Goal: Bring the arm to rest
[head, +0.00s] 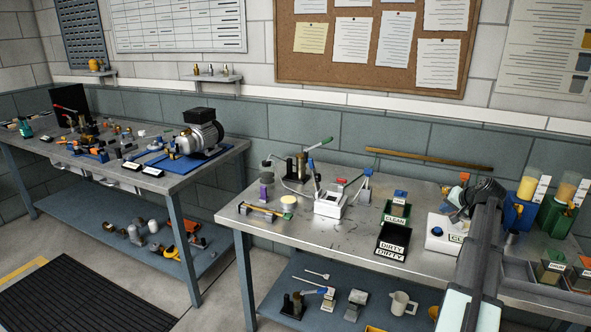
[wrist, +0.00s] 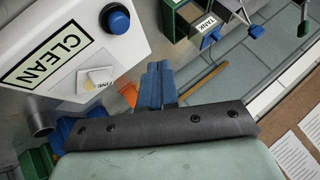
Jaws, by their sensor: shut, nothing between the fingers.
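My arm reaches in from the lower right of the head view, over the right part of the metal bench (head: 330,232). My gripper (wrist: 154,82) shows in the wrist view with its blue fingers together and nothing between them. In the head view its dark end hangs above the bench near the white box (head: 436,244), and the fingertips are hard to make out there. The wrist view shows the white box (wrist: 85,72) with a CLEAN label and a blue knob, to the left of the fingers. I cannot tell the exact gap between them.
Blue (head: 517,215) and green (head: 556,217) containers with yellowish tops stand right of my arm. Black DIRTY (head: 393,239) and green CLEAN (head: 397,211) trays lie left of the white box. A white fixture (head: 332,206) stands farther left.

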